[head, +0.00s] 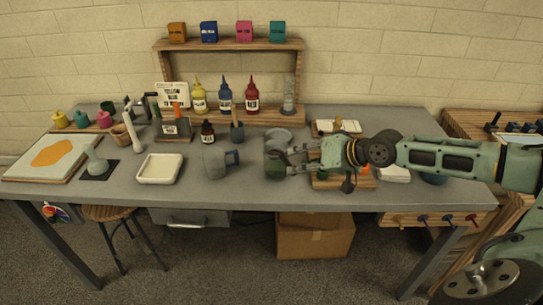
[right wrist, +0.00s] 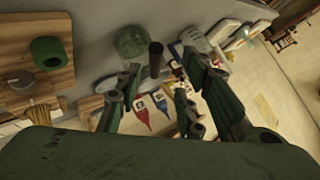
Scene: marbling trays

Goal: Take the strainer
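My right gripper (head: 286,162) reaches in from the right over the middle of the grey table. In the right wrist view the right gripper (right wrist: 160,68) is open, its fingers well apart. A round, greenish, see-through bowl shape with a dark stub, which looks like the strainer (right wrist: 138,41), lies beyond the fingertips. The dark stub shows between the fingers, and I see no contact. In the head view the likely strainer (head: 273,147) is beside the fingertips and partly hidden by them. A dark green cup-like thing (head: 274,173) stands just below it. My left gripper is out of view.
A grey mug (head: 214,162) and a white tray (head: 159,169) stand left of the gripper. A grey dish (head: 279,135) is behind it. Colored bottles (head: 225,95) stand by the wooden shelf. A wooden board (head: 328,182) lies under my right arm. The front middle is clear.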

